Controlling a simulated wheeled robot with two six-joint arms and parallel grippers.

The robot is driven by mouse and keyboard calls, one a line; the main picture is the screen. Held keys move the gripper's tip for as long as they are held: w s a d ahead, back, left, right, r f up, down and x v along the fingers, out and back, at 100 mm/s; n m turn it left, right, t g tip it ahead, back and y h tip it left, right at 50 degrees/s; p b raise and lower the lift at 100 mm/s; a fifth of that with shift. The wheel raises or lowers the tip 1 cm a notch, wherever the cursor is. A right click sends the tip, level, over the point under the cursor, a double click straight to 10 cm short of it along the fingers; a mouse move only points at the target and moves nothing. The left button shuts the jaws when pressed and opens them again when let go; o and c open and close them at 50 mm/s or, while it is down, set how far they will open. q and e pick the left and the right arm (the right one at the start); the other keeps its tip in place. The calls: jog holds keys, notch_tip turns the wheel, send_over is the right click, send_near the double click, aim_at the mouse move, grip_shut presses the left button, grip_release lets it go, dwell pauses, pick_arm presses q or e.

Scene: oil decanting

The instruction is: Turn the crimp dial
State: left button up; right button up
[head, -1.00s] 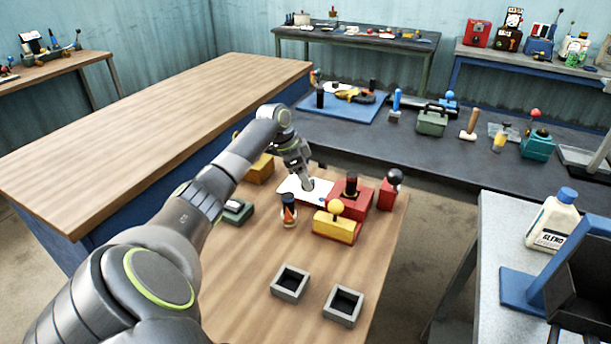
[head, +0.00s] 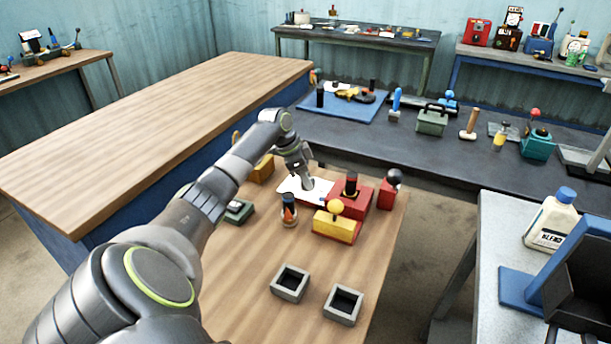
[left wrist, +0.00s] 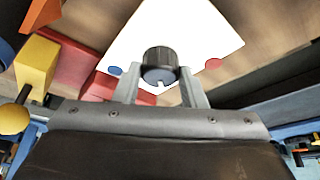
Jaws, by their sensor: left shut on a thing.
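The crimp dial (left wrist: 160,66) is a dark ribbed round knob on a white plate (left wrist: 190,30). The plate has a blue dot (left wrist: 115,70) on the left of the dial and a red dot (left wrist: 213,63) on its right. A small notch shows at the dial's near edge. My left gripper (left wrist: 160,78) is shut on the dial, one finger on each side. In the head view the gripper (head: 307,184) points down at the white plate (head: 292,188) and hides the dial. My right gripper is not in view.
Close by stand a red block with a black knob (head: 351,200), a yellow block (head: 335,229) with a yellow ball and an orange-topped item (head: 289,211). Two grey square sockets (head: 290,283) sit nearer. The wooden table (head: 262,260) is bare at the front left.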

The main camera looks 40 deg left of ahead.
pick_arm(q)
jog(key=n+p, duration=0.2)
jog(key=p, duration=0.1)
jog(key=n+y+p, duration=0.1)
jog(key=n+p, duration=0.1)
jog(key=p, duration=0.2)
jog(key=n+y+p, duration=0.1)
jog(key=n+p, duration=0.1)
jog(key=p, duration=0.1)
jog(key=shift+s+d+r+t, duration=0.1)
jog(key=shift+d+r+t, duration=0.15)
jog(key=shift+r+t, duration=0.15)
jog(key=shift+f+n+y+p, duration=0.3)
jog(key=shift+n+y+p, duration=0.3)
jog(key=shift+n+p, duration=0.95)
jog(key=o, duration=1)
jog(key=b+v, duration=0.1)
jog(key=v, duration=1.6)
jog(key=shift+s+r, duration=0.1)
jog(key=shift+r, duration=0.05)
